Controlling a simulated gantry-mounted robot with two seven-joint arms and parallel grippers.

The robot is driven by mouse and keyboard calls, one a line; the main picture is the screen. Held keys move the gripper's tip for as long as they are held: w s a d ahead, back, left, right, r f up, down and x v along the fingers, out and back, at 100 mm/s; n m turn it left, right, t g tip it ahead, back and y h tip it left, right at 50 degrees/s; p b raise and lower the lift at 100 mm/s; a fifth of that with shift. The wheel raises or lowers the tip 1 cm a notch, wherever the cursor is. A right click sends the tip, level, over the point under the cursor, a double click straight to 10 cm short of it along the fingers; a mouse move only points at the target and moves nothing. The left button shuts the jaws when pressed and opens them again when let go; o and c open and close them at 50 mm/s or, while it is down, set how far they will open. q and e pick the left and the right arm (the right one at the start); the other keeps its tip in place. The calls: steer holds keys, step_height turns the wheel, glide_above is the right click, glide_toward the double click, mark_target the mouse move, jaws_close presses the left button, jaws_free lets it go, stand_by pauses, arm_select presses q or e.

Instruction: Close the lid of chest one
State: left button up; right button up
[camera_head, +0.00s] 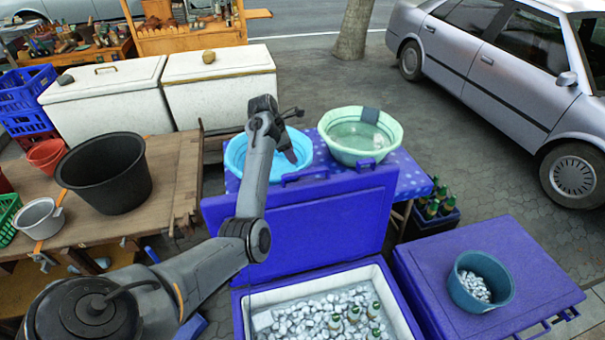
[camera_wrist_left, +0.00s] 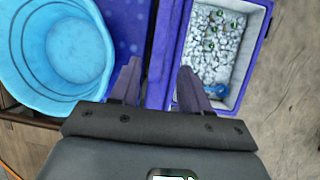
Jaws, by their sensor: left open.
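A blue chest (camera_head: 240,300) full of ice and several bottles stands at the bottom centre of the head view. Its blue lid (camera_head: 320,225) is open, standing up at the chest's back edge. My left gripper (camera_head: 290,153) is above and behind the lid's top edge, near the light blue basin. In the left wrist view my left gripper (camera_wrist_left: 158,78) is open, with its two fingers apart and the lid (camera_wrist_left: 160,50) seen nearly edge-on between them. Whether the fingers touch the lid cannot be told. The ice-filled chest (camera_wrist_left: 263,40) shows beyond the right finger. My right gripper is not in view.
A light blue basin (camera_head: 304,148) and a pale green basin (camera_head: 390,148) sit on a table behind the lid. A closed blue chest (camera_head: 420,262) with a teal bucket (camera_head: 481,300) on it stands at right. A black tub (camera_head: 105,175) stands on the wooden table at left.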

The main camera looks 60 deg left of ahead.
mark_target(304, 172)
arm_select(q)
steer(key=x, duration=1)
steer(key=shift+w+d+f, duration=0.1)
steer(key=shift+w+f, duration=0.05)
steer(key=shift+w, duration=0.1)
jaws_close()
